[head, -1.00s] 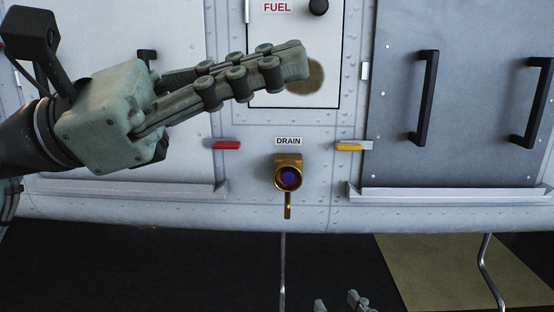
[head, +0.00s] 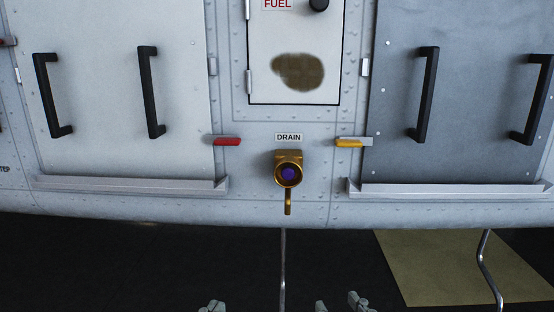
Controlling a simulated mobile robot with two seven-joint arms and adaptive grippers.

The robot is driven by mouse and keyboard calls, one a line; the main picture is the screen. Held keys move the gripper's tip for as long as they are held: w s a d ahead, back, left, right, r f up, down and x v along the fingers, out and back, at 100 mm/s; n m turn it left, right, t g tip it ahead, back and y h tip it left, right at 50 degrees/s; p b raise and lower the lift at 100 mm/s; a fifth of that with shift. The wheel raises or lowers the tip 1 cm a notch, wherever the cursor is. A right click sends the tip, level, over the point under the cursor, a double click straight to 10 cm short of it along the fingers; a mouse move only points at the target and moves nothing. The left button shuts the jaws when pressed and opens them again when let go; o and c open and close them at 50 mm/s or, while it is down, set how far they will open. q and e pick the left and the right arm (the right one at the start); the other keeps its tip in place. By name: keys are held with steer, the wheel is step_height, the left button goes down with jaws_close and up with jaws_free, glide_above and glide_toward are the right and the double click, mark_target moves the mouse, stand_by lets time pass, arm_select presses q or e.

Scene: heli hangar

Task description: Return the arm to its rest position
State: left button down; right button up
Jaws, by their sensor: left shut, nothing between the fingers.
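My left gripper (head: 212,306) shows only as grey-green fingertips at the bottom edge, left of centre. The fingertips are together, with nothing seen between them. My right gripper (head: 340,304) also shows only by its fingertips at the bottom edge, right of centre. Its two fingertips stand apart with a gap and nothing visible between them. Both grippers are low in the picture, clear of the white panel wall. The rest of both arms is out of view.
A fuel door (head: 293,45) with a brown smudge (head: 298,71) is above a brass drain valve (head: 288,172). A red latch (head: 227,141) and a yellow latch (head: 350,143) flank it. Panels with black handles (head: 151,92) stand either side.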

arm_select(q)
steer(key=s+a+f+g+y+p, duration=0.1)
steer(key=a+f+g+y+p, duration=0.45)
steer(key=f, duration=0.75)
arm_select(e)
steer(key=s+d+f+g+h+b, duration=0.1)
steer(key=d+f+g+h, duration=0.45)
steer(key=f, duration=0.85)
steer(key=s+d+f+m+g+p, duration=0.2)
steer(key=s+d+f+g+p, duration=0.2)
steer(key=s+d+f+g, duration=0.4)
steer(key=s+d+f+h, duration=0.1)
steer(key=s+d+f, duration=0.2)
steer(key=shift+s+f, duration=0.35)
steer(key=shift+f, duration=0.05)
arm_select(q)
steer(key=s+a+f+n+g, duration=0.1)
steer(key=s+a+f+g, duration=0.6)
steer(key=s+a+f, duration=0.4)
steer(key=shift+s+a+f+n+g+y, duration=0.15)
steer(key=shift+f+n+g+y, duration=0.25)
steer(key=shift+f, duration=0.2)
arm_select(e)
steer(key=shift+d, duration=0.1)
steer(key=shift+c, duration=0.2)
steer(key=shift+w, duration=0.1)
steer(key=shift+c, duration=0.5)
